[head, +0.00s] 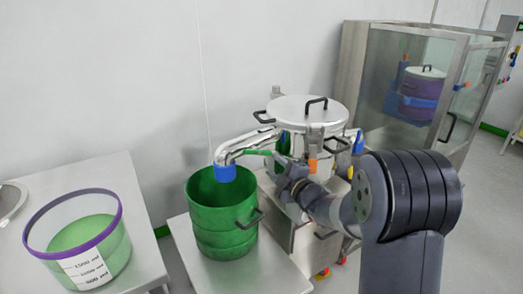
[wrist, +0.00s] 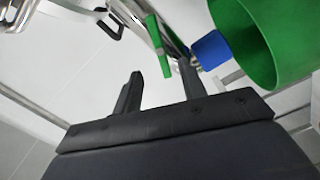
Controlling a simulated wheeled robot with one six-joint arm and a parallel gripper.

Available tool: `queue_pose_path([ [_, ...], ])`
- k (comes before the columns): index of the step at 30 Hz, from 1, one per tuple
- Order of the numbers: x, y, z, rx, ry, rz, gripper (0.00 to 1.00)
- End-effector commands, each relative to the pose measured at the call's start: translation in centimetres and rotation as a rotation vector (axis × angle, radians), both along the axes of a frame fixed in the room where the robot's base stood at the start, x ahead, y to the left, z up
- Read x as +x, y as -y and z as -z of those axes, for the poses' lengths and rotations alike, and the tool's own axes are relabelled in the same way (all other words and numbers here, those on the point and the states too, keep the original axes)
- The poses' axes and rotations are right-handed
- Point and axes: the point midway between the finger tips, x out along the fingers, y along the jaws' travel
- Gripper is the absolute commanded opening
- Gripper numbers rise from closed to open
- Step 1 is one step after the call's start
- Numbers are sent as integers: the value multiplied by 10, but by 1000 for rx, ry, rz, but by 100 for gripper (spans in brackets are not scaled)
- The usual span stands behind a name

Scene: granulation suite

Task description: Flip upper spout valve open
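The upper spout is a bent chrome pipe (head: 240,144) on the steel pot (head: 303,140), with a blue tip (head: 226,173) over the green bucket (head: 222,240). Its green valve lever (head: 258,152) lies roughly along the pipe. In the wrist view the lever (wrist: 156,42) crosses ahead of my gripper (wrist: 160,68), its near end appearing between the two spread fingertips. The fingers are open, and I see no clear contact. In the head view my gripper (head: 281,163) is beside the spout, right of the lever, and partly hides the pot's lower front.
A clear tub with a purple rim (head: 121,213) and green contents stands on the left table (head: 145,255). A glass-sided cabinet (head: 352,75) holds a purple vessel (head: 420,95) at the back right. The green bucket's rim (wrist: 262,75) is close on the right in the wrist view.

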Motion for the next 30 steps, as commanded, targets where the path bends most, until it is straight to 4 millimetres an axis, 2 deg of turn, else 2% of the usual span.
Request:
queue_pose_path([
  [15,68,-47,0,1,-3,2,40],
  [21,81,-55,0,2,-4,3,40],
  [30,84,-57,0,3,-5,3,40],
])
